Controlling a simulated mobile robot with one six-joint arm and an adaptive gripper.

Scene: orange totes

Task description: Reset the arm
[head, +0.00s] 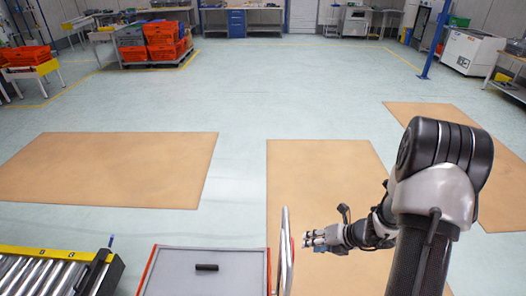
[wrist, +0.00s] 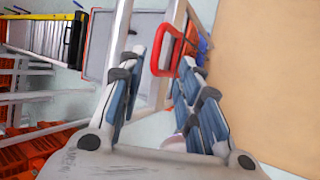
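My gripper (head: 306,240) is at the lower right of the head view, pointing left, above a tan floor mat and just right of a grey cart's upright frame. In the wrist view my gripper (wrist: 160,80) has its two blue-padded fingers apart with nothing held between them. A red handle (wrist: 165,50) shows beyond the gap between the fingers; I cannot tell how far off it is. My dark and grey arm reaches in from the right of the head view.
The grey cart (head: 180,283) with red edges carries a small black object (head: 206,267). A roller conveyor (head: 45,272) stands at the lower left. Orange totes (head: 163,43) are stacked at the back left. Tan mats (head: 110,168) lie on the floor; the middle floor is clear.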

